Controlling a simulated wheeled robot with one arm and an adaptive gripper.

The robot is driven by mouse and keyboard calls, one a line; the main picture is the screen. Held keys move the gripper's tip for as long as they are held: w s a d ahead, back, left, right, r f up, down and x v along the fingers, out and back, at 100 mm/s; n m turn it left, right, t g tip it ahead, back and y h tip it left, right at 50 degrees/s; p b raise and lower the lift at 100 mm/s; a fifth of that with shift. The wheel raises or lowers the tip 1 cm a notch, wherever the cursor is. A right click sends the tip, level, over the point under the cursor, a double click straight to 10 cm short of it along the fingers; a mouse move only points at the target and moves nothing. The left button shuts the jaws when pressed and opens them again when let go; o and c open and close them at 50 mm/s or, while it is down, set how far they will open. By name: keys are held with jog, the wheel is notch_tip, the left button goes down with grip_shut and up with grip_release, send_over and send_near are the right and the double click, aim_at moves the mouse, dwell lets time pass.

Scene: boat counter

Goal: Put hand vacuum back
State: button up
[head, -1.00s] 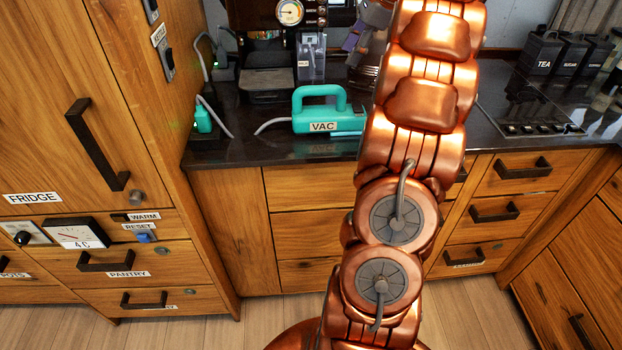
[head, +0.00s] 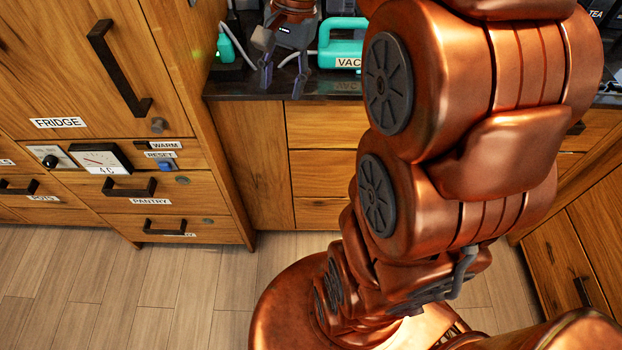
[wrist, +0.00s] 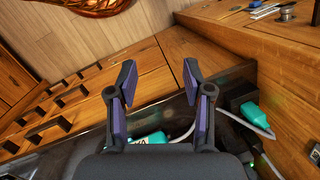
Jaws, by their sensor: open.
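The hand vacuum (head: 336,48), a teal body with a VAC label, stands on the dark counter near its front edge, partly hidden behind my arm. In the wrist view a part of it (wrist: 151,138) shows low in the picture, mostly hidden by my gripper. My gripper (head: 283,77) is open and empty in the head view, left of the vacuum, its fingers hanging down near the counter's front edge. In the wrist view the fingers (wrist: 159,74) stand wide apart with nothing between them. A smaller teal piece (head: 225,48) sits at the cabinet side, and also shows in the wrist view (wrist: 250,111).
The tall wooden fridge cabinet (head: 95,60) closes off the counter's left end. Drawers with black handles lie below. The counter (head: 310,84) is narrow here, with a grey cable between the teal piece and the vacuum. Clear wooden floor (head: 170,290) lies in front.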

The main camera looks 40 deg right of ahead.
jog(key=s+a+f+n+g+h, duration=0.1)
jog(key=s+a+f+n, duration=0.3)
jog(key=s, duration=0.5)
jog(key=s+a+f+n+g+h, duration=0.1)
jog(key=s+a+f+n, duration=0.3)
jog(key=s, duration=0.6)
notch_tip(320, 180, down, 3)
jog(key=n, duration=0.3)
jog(key=shift+s+a+r, duration=0.15)
jog(key=shift+s+a, duration=0.05)
jog(key=shift+a, duration=0.05)
